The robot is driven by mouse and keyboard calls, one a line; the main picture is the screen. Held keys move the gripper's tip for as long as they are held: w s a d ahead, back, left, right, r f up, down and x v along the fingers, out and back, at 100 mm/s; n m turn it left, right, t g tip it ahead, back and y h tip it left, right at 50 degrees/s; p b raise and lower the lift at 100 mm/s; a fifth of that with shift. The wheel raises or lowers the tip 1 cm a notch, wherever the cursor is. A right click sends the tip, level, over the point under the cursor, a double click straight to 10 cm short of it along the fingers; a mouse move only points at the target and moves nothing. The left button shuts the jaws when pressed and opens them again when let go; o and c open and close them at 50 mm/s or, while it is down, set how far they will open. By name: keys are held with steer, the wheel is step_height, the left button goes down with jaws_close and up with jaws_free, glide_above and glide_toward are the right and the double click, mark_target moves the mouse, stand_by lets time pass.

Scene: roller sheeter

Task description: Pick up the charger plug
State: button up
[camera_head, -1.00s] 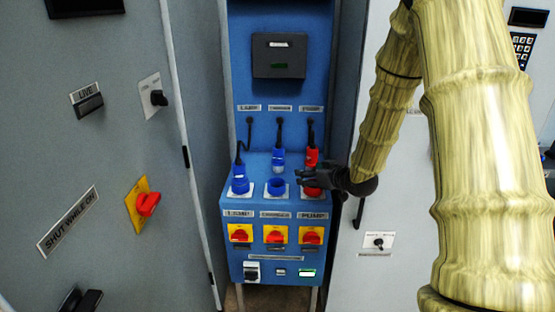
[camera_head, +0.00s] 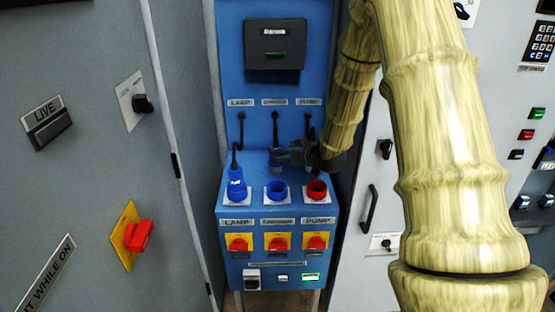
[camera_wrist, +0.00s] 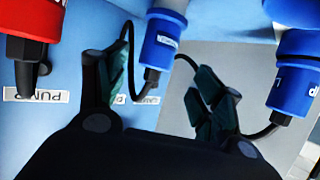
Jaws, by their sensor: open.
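The charger plug (camera_wrist: 163,42) is the middle blue plug in the wrist view, with a white label and a black cable from its end. It lies between and just beyond the fingers of my open gripper (camera_wrist: 157,88), with no clear contact visible. In the head view my gripper (camera_head: 288,157) is over the middle of the blue panel (camera_head: 262,95) and hides most of this plug. The middle blue socket (camera_head: 277,189) in front of it is empty.
The blue lamp plug (camera_head: 236,185) stands in the left socket; it also shows in the wrist view (camera_wrist: 293,85). The red pump plug (camera_wrist: 28,45) is close beside my left finger. The red socket (camera_head: 316,189) is empty. Switches (camera_head: 277,242) line the front.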

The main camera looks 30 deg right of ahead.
steer(key=x, duration=0.2)
steer(key=p+x, duration=0.1)
steer(key=x, duration=0.3)
steer(key=shift+s+d+f+p, duration=0.15)
steer(key=shift+d+f+p, duration=0.05)
steer(key=shift+d+p, duration=0.15)
steer(key=shift+w+a+f, duration=0.1)
steer(key=shift+w, duration=0.2)
steer(key=c, duration=1.2)
steer(key=shift+c, duration=0.5)
